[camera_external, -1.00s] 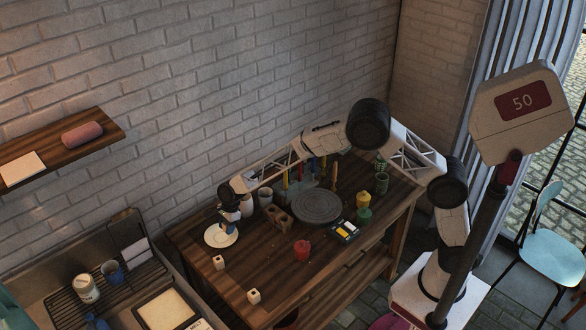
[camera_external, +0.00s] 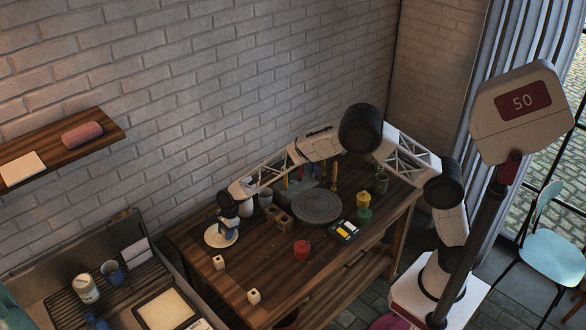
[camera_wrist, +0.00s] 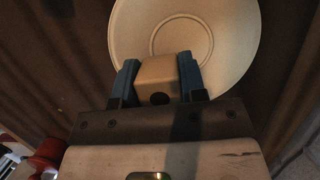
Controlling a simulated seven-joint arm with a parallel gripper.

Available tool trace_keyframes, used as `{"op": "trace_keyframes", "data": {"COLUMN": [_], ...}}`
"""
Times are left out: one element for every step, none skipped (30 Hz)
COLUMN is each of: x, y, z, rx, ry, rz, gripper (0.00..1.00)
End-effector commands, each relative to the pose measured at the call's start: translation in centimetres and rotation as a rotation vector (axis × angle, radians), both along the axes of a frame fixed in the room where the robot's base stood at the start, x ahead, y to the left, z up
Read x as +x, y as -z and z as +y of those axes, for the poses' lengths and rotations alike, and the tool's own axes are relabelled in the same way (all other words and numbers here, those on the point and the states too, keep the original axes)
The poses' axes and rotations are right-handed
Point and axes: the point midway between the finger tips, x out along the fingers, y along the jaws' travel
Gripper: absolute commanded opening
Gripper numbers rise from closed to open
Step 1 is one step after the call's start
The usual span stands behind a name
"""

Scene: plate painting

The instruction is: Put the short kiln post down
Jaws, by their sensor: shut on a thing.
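My gripper (camera_wrist: 158,82) is shut on the short kiln post (camera_wrist: 158,70), a beige block with a dark round hole, held between the two blue-grey fingers. In the wrist view a pale round plate (camera_wrist: 225,40) lies beyond the post. In the outside view my gripper (camera_external: 228,232) is over the same white plate (camera_external: 211,240) at the left end of the wooden table. The post is too hidden there to tell whether it touches the plate. Two similar pale blocks with dark holes stand nearby, one close to the plate (camera_external: 218,262), one at the front edge (camera_external: 254,296).
A grey turntable (camera_external: 317,206) is mid-table, with a brown holed block (camera_external: 278,217) left of it. A red jar (camera_external: 302,250), a paint set (camera_external: 344,231), and yellow (camera_external: 363,199) and green (camera_external: 364,215) pots stand to the right. Bare wood lies between plate and red jar.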

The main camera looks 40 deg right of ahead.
Motion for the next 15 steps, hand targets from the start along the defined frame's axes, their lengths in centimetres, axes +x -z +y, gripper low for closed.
{"op": "trace_keyframes", "data": {"x": [0.00,0.00,-0.01,-0.01,-0.01,-0.01,-0.01,-0.01,-0.01,-0.01,-0.01,-0.01,-0.01,-0.01,-0.02], "y": [0.03,0.09,0.19,0.25,0.32,0.39,0.46,0.48,0.46,0.46,0.46,0.46,0.46,0.46,0.46], "z": [0.00,0.00,0.00,-0.01,-0.01,-0.01,0.00,-0.01,0.01,0.00,0.00,0.00,0.00,0.00,0.00], "rx": [0.000,0.000,0.000,0.000,0.000,0.000,0.000,0.000,0.000,0.000,0.000,0.000,0.000,0.000,0.000], "ry": [0.000,0.000,0.000,0.000,0.000,0.000,0.000,0.000,0.000,0.000,0.000,0.000,0.000,0.000,0.000], "rz": [0.000,0.000,0.000,0.000,0.000,0.000,0.000,0.000,0.000,0.000,0.000,0.000,0.000,0.000,0.000], "gripper": [0.12,0.12,0.12,0.12,0.12,0.12,0.12,0.40,0.46,0.50,0.55,0.61,0.64,0.64,0.64]}}
